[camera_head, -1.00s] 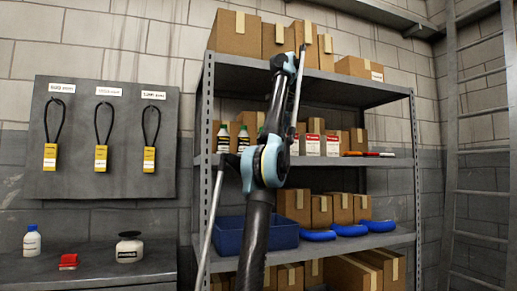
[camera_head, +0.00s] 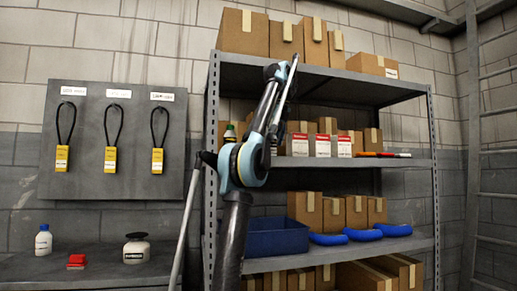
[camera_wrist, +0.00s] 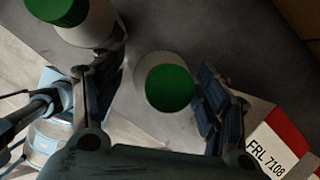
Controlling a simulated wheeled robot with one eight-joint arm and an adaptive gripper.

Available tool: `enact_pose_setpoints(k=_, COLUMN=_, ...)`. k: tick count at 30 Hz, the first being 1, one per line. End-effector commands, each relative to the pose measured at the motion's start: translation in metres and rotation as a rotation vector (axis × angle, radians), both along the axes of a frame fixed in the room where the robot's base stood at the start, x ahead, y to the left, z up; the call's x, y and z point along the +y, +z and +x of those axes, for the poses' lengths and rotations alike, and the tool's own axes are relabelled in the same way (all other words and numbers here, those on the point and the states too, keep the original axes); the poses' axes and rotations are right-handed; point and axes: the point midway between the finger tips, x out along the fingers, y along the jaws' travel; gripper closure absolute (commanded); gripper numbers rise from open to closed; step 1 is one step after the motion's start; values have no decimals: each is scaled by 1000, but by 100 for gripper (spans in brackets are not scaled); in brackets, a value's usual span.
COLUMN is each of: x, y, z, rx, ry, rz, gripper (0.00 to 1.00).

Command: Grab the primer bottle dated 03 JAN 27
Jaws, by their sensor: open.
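In the wrist view a white bottle with a green cap (camera_wrist: 170,88) stands between the fingers of my gripper (camera_wrist: 160,72), seen from above. My gripper is open, with a gap to the left finger; the right finger is close to the cap, and I cannot tell if it touches. A second green-capped bottle (camera_wrist: 70,22) stands at the upper left, outside the left finger. No bottle's date is readable.
A red and white box (camera_wrist: 285,145) marked FRL 7108 stands right of my gripper. Similar boxes (camera_head: 322,146) line the middle shelf (camera_head: 350,163). A blue bin (camera_head: 277,238) sits below. A bench (camera_head: 100,268) stands at the left.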

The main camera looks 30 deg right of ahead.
Motion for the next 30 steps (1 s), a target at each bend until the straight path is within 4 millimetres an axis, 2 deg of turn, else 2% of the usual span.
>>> enact_pose_setpoints(k=9, x=-6, y=-18, z=-2, rx=0, ry=-12, rz=0, gripper=33)
enact_pose_setpoints(k=18, x=-7, y=-20, z=-2, rx=0, ry=-13, rz=-1, gripper=33)
enact_pose_setpoints(k=25, x=-7, y=-20, z=-3, rx=0, ry=-13, rz=-1, gripper=85)
enact_pose_setpoints(k=26, x=-7, y=-20, z=-3, rx=0, ry=-13, rz=-1, gripper=89)
enact_pose_setpoints(k=30, x=-7, y=-19, z=-3, rx=0, ry=-14, rz=-1, gripper=89)
